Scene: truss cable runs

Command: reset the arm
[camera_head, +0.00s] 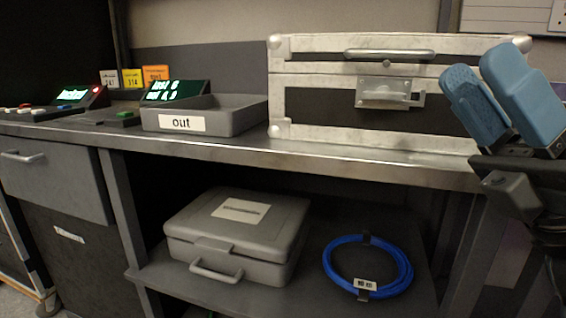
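My gripper (483,66) is at the right edge of the head view, with two blue padded fingers pointing up and to the left. The fingers stand apart with a gap between them, and nothing shows between them. The gripper is in front of the right end of a large silver-edged case (330,108) and hides part of it. I cannot tell how far it is from the case. Most of my arm is out of view or dark at the lower right.
The metal bench (300,152) carries a grey tray labelled "out" (232,118), small lit displays (178,90) and a control panel (85,98). On the lower shelf sit a grey toolbox (240,225) and a coiled blue cable (402,262). A drawer (55,185) is at left.

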